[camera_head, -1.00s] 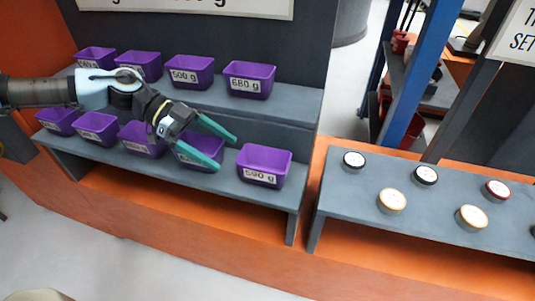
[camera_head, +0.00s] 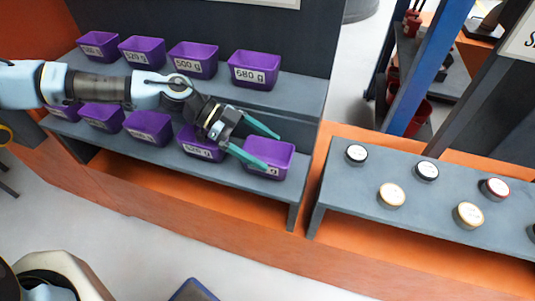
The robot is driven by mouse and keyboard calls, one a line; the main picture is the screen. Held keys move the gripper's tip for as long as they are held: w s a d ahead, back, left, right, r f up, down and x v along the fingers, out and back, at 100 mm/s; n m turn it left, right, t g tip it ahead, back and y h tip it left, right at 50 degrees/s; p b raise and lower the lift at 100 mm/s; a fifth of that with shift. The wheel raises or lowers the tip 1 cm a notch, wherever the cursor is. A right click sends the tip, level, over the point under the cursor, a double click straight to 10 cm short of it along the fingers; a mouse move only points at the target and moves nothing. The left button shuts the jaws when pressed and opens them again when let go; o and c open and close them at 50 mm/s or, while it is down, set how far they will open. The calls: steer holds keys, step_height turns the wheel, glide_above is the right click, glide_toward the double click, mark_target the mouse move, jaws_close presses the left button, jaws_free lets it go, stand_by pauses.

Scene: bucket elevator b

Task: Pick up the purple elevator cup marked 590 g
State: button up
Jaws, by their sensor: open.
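The purple cup marked 590 g (camera_head: 277,153) stands upright at the right end of the lower grey shelf. Its label is now mostly covered by my gripper; only the end of it shows. My gripper (camera_head: 273,151) is open, with its two teal fingers spread and pointing right. One finger shows at the cup's back left and the other across its front left. I cannot tell whether the fingers touch the cup. Nothing is held.
Another purple cup (camera_head: 200,145) stands just left of it, partly behind my gripper. A 680 g cup (camera_head: 253,70) and several others stand on the upper shelf. A grey bench (camera_head: 340,190) with several round lidded pieces is at the right.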

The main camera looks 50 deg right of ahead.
steer(key=shift+s+d+f, duration=0.2)
steer(key=shift+s+f, duration=0.2)
steer(key=shift+s, duration=0.15)
steer(key=shift+c, duration=0.4)
jaws_close()
